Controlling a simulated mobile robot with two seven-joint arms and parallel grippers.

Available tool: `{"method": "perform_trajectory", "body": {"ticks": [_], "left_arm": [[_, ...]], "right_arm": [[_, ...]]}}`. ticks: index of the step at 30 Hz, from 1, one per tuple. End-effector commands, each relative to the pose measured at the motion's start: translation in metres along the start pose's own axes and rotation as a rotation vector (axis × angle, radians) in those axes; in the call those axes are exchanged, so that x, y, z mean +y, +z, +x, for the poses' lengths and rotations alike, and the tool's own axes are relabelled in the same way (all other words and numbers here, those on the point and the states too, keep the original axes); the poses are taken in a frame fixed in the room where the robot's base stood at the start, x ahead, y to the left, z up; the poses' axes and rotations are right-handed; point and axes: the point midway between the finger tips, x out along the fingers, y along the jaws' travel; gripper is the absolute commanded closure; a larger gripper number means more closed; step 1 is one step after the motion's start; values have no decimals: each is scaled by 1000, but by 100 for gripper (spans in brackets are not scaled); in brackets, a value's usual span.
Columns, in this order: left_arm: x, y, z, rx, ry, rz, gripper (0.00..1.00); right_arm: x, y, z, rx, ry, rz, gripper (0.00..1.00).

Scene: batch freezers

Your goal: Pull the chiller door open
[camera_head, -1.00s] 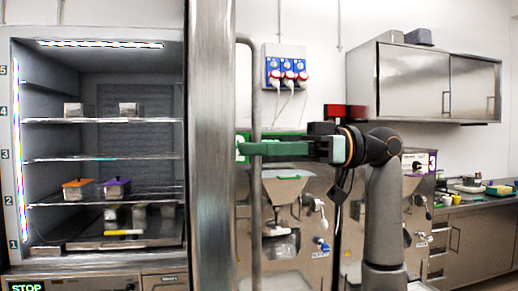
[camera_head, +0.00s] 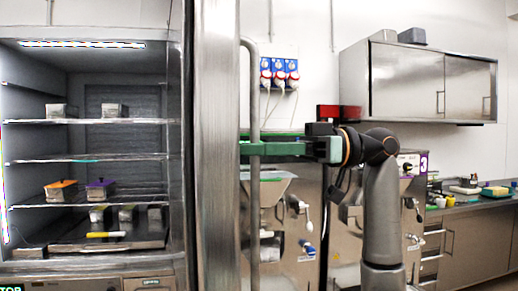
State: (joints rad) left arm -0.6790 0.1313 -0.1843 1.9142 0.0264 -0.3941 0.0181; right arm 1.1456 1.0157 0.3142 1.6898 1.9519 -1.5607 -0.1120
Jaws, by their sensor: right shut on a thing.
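The chiller door (camera_head: 215,150) is seen nearly edge-on, standing open at the right of the chiller. Its long vertical bar handle (camera_head: 255,215) is on the door's right side. My right gripper (camera_head: 257,148) reaches in from the right, with its green fingers shut around the upper half of the handle. The chiller interior (camera_head: 125,95) is exposed, with wire shelves (camera_head: 85,160) holding small metal pans (camera_head: 60,190), some with orange or purple lids. My left gripper is out of view.
Batch freezers (camera_head: 290,225) stand behind the door and my right arm. Wall sockets with plugs (camera_head: 279,72) are above them. A steel wall cabinet (camera_head: 420,80) and a counter (camera_head: 475,205) with small items are at the right.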

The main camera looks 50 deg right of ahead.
Motion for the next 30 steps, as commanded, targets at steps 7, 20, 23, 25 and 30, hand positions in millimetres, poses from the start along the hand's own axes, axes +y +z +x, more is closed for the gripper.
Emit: {"method": "perform_trajectory", "body": {"ticks": [7, 20, 23, 25, 30], "left_arm": [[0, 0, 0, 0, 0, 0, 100], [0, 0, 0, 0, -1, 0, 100], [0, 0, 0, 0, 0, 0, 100], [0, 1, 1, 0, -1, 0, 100], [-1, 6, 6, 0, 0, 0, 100]], "right_arm": [[2, -3, -1, 10, 6, 1, 100], [1, -1, 0, 4, 3, 0, 69], [1, -1, -2, 3, 3, 1, 69], [1, 0, -7, 3, 3, 1, 69], [1, 0, -36, 6, 6, 0, 69]]}}
